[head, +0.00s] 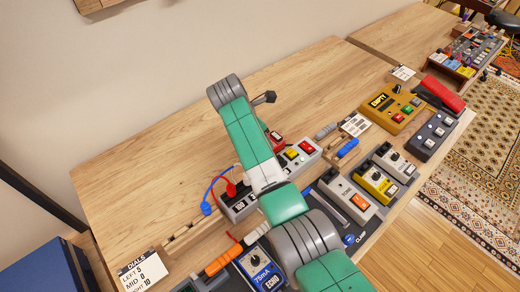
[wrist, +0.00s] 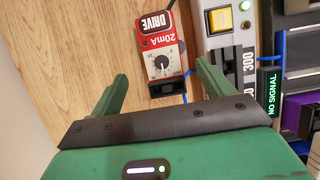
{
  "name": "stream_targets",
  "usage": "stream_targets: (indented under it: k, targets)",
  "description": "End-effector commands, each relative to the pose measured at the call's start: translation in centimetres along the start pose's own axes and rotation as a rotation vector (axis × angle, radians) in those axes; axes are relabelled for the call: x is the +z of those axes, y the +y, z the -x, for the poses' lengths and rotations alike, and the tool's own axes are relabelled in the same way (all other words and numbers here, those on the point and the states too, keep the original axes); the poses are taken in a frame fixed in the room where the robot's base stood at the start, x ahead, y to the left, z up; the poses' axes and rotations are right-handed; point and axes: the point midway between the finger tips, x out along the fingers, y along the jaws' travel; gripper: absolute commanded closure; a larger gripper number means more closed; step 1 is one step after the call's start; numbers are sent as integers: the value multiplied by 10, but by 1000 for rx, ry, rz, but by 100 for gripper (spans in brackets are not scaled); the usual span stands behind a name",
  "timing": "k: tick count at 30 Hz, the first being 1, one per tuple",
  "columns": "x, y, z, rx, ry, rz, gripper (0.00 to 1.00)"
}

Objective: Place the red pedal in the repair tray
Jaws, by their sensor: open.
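The red pedal (wrist: 161,62), marked DRIVE and 20mA with a round dial, lies on the wooden table in the wrist view. A bit of red (head: 276,136) beside my arm in the head view seems to be the same pedal, mostly hidden. My gripper (wrist: 163,74) is open and empty, its two green fingers pointing toward the pedal's near end, one to each side. Whether they reach its height I cannot tell. A short blue cable shows at the pedal's near edge. I cannot make out which thing is the repair tray.
A grey power unit (wrist: 229,45) with a yellow button stands close right of the pedal. The blue ECHO pedal (head: 261,270), yellow pedal (head: 376,183) and EMPTY box (head: 391,107) are along the front. Red and blue cables (head: 213,190) loop left of my arm. The table's back left is clear.

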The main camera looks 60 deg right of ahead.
Motion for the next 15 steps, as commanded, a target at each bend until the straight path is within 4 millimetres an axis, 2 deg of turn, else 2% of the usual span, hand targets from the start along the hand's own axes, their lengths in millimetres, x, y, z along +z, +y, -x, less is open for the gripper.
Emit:
stream_targets:
  k: [3,9,12,15]
  targets:
    - [-1,0,-4,-1,0,2,20]
    - [-2,0,-27,1,0,1,20]
    - [-2,0,-28,3,0,1,20]
    - [-3,0,-38,3,0,1,20]
